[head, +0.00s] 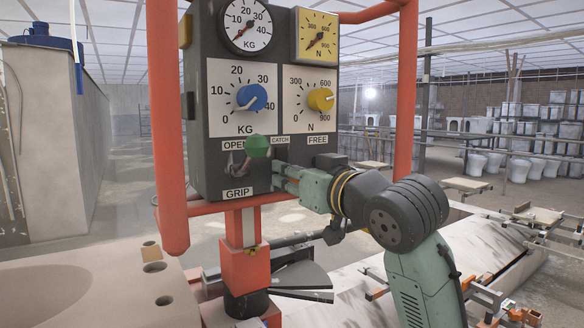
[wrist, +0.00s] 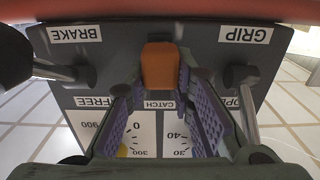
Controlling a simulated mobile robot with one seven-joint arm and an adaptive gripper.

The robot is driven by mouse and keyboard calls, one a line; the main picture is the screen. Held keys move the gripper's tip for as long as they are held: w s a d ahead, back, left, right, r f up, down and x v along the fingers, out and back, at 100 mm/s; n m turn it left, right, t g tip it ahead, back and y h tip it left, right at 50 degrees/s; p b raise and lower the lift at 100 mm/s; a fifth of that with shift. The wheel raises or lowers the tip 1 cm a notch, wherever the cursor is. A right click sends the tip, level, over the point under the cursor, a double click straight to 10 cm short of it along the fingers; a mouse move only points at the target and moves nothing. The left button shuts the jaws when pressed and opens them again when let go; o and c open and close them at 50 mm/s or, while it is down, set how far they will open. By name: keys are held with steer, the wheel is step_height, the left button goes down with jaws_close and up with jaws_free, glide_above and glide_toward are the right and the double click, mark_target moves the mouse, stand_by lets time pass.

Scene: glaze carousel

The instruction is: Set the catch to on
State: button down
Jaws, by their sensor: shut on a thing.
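The catch (wrist: 160,66) is an orange block on the dark control panel (head: 205,160), near the CATCH label (wrist: 160,105). In the wrist view the panel appears upside down. My gripper (wrist: 160,75) has its purple-padded fingers on both sides of the catch and is shut on it. In the head view my gripper (head: 277,174) reaches the panel front from the right, below the CATCH label, and hides the catch. No on or off marking is readable, so I cannot tell the catch's setting.
A green-knobbed lever (head: 257,146) sits close to the gripper's left, between OPEN and GRIP. A black-knobbed lever (wrist: 60,70) stands on the other side, near BRAKE. Blue (head: 252,97) and yellow (head: 320,99) dials sit above. Red posts (head: 167,120) frame the panel.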

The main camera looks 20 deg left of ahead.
steer(key=shift+f, duration=0.4)
steer(key=c, duration=1.8)
jaws_free()
steer(key=o, duration=0.4)
steer(key=shift+o, duration=0.2)
steer(key=shift+r, duration=0.1)
steer(key=v, duration=1.2)
steer(key=shift+s, duration=0.1)
